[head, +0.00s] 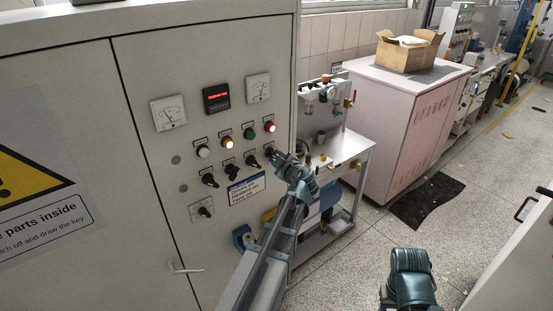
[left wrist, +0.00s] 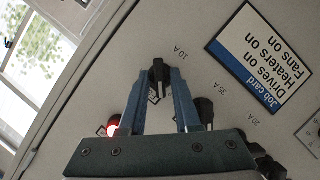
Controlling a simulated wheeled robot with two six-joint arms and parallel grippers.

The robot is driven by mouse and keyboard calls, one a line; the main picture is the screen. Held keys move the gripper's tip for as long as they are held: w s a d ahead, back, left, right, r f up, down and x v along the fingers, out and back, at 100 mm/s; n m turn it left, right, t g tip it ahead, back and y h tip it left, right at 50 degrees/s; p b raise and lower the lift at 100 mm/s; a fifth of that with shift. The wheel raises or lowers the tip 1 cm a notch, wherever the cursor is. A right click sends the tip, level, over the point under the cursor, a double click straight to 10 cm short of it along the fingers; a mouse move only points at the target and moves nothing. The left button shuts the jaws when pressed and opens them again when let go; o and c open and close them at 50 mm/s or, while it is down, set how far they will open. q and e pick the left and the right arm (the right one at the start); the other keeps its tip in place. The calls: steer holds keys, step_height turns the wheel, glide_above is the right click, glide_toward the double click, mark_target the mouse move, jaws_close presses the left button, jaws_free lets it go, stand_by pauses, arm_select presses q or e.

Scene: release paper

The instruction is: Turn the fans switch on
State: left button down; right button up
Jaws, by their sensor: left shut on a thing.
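My left gripper (head: 274,155) is at the right end of the lower row of black rotary switches on the cabinet front. In the left wrist view its two blue fingers (left wrist: 163,82) are shut on a black switch knob (left wrist: 158,70), one on each side. A "10 A" mark is beside this knob; its small name plate is too turned to read, so I cannot tell whether it is the fans switch. A job card (left wrist: 262,58) reads "Drives on, Heaters on, Fans on". Part of my right arm (head: 411,275) shows at the bottom; its fingers cannot be made out.
Other black switches (head: 231,171) sit left of the held knob. Above are white, amber, green and red lamps (head: 270,127); amber and red are lit. Two dial meters (head: 168,113) and a red display (head: 216,98) are higher. A bench (head: 345,152) stands close right of the cabinet.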

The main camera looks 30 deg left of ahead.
stand_by(0.3)
arm_select(q)
steer(key=shift+w+r+m+g+p, duration=0.15)
steer(key=shift+m+g+p, duration=0.75)
steer(key=shift+m, duration=0.3)
steer(key=m+g+y, duration=0.1)
steer(key=m+g, duration=0.1)
steer(key=m, duration=0.1)
steer(key=m+g+y+b, duration=0.1)
steer(key=m+g, duration=0.1)
steer(key=m, duration=0.1)
steer(key=m+g, duration=0.1)
steer(key=m, duration=0.2)
steer(key=shift+w+d+f+m+g+y+b, duration=0.2)
steer(key=shift+f+m+g+y+b, duration=0.1)
steer(key=shift+g+y+b, duration=0.1)
steer(key=shift+r, duration=0.1)
steer(key=c, duration=0.9)
jaws_free()
